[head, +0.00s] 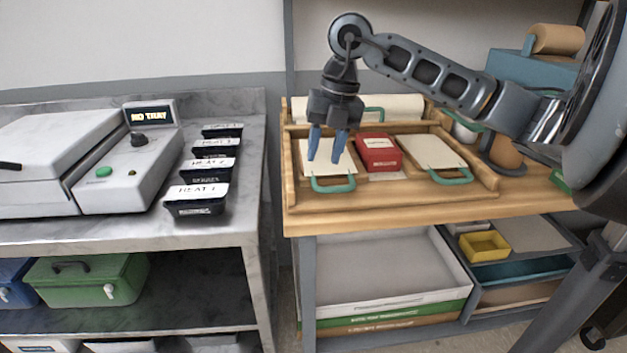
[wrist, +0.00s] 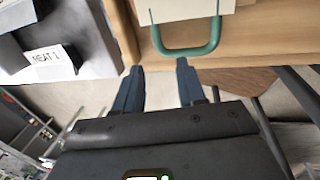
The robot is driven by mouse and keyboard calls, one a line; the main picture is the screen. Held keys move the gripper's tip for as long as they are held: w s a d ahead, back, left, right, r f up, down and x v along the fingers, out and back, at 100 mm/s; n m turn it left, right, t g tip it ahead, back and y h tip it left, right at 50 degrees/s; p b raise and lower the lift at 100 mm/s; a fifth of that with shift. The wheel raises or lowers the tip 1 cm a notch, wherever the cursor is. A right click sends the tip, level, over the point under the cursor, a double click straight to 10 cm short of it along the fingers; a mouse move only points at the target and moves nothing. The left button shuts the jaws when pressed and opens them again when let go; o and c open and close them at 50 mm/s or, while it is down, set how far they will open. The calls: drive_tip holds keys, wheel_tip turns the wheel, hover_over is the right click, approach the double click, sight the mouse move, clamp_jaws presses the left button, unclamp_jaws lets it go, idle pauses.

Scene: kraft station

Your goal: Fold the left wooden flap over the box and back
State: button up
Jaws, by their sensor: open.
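The left wooden flap (head: 317,157) is a pale panel with a green handle (head: 333,184) on its front edge. It lies flat in a wooden tray, left of the red box (head: 378,152). The right flap (head: 428,152), with a similar green handle, lies on the box's other side. My gripper (head: 327,155) points down, open and empty, in front of the left flap in the head view and hiding part of it.
The wooden tray rim (head: 290,170) surrounds the flaps on the table. A paper roll (head: 400,107) lies behind them. At left, a metal counter holds a sealing machine (head: 120,170) and several black labelled trays (head: 197,197). Below the table are an open white bin (head: 375,270) and a yellow container (head: 484,246).

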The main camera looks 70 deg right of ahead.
sight(316, 185)
drive_tip(key=f, duration=0.2)
drive_tip(key=w+f, duration=0.1)
drive_tip(key=f, duration=0.3)
drive_tip(key=shift+w+a+f, duration=0.15)
drive_tip(key=shift+a+f, duration=0.1)
drive_tip(key=shift+a, duration=0.05)
drive_tip(key=shift+c, duration=0.3)
clamp_jaws()
